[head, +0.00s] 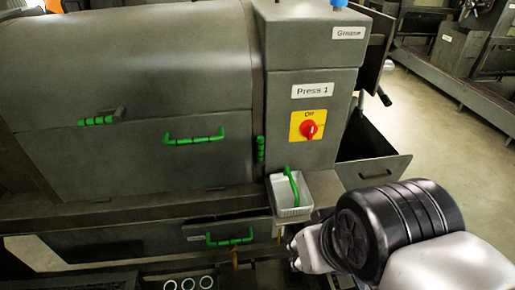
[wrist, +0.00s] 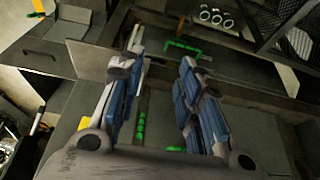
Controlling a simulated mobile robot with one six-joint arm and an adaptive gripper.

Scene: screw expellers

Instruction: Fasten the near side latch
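The press's dark hood (head: 130,60) is down on its body. A latch-like lever with a green grip (head: 97,121) lies level at the hood's left lower edge. A second green grip (head: 260,148) stands upright beside the switch column; I cannot tell which is the near side latch. What looks like this upright grip shows between my fingers in the wrist view (wrist: 140,118). A green handle (head: 194,137) sits on the body's front panel. My gripper (wrist: 160,65) is open and empty, its blue-padded fingers apart; my arm covers most of it in the head view.
A lower drawer has a green handle (head: 230,238). An open dark bin (head: 375,170) stands right. Floor beyond it is clear.

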